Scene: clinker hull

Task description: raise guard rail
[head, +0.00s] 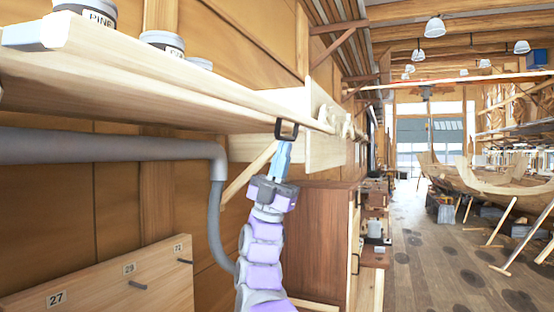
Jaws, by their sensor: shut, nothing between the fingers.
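A long pale wooden strip (150,66) runs along the front edge of the wall shelf; it looks like the guard rail, though I cannot tell where rail and shelf part. My gripper (284,140) is at the top of my purple and white arm, pointing up, close by the far part of the shelf's front edge. It is shut and empty. A small black square loop shows at its tip, against the shelf edge; I cannot tell whether it is a handle or part of my fingers, or whether they touch the wood.
Labelled jars (162,42) stand on the shelf. A grey pipe (110,146) runs below it and bends down beside my arm. A numbered board with pegs (110,285) is at lower left. A brown cabinet (315,235) stands behind my arm. Open floor (430,260) and boat hulls lie right.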

